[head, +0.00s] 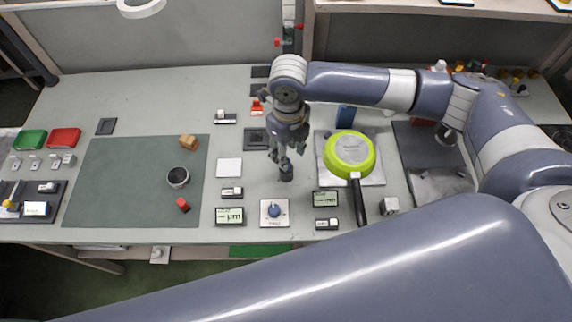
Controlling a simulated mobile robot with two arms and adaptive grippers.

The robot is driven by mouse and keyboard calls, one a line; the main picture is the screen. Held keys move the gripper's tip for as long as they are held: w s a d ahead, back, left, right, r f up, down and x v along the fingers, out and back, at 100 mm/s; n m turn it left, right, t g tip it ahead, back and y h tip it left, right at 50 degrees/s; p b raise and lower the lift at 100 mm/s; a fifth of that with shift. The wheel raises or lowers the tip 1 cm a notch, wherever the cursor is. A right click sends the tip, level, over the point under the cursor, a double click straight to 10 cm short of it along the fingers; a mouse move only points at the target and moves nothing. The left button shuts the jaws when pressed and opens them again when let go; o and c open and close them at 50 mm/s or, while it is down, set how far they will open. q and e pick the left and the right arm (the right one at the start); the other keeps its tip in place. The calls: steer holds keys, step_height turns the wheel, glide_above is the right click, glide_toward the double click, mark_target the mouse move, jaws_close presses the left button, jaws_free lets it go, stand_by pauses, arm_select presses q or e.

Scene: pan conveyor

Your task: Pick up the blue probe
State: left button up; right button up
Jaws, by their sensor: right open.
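My right gripper (283,156) hangs down over the middle of the table, its fingers pointing at the tabletop. It is open and appears to hold nothing. A small dark upright cylinder (286,173) is just below its fingertips; I cannot tell whether they touch it or whether it is blue. A small round blue piece (274,209), which may be the blue probe, sits on a white square plate (267,222) nearer the front edge, apart from the gripper. My left gripper is not in view.
A green pan (349,152) lies right of the gripper, its black handle toward the front edge. Small displays (230,216) flank the white plate. A blue box (345,117) stands behind the pan. A dark green mat (130,185) with a few small items lies left.

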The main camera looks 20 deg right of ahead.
steer(key=shift+f+p, duration=0.3)
steer(key=shift+f, duration=0.15)
step_height(320, 180, down, 4)
steer(key=shift+a+r+p, duration=0.15)
steer(key=shift+r+p, duration=0.05)
steer(key=shift+p, duration=0.45)
steer(key=shift+f, duration=0.25)
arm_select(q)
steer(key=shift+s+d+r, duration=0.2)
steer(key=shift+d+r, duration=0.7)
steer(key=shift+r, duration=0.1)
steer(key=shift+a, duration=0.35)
arm_select(e)
jaws_close()
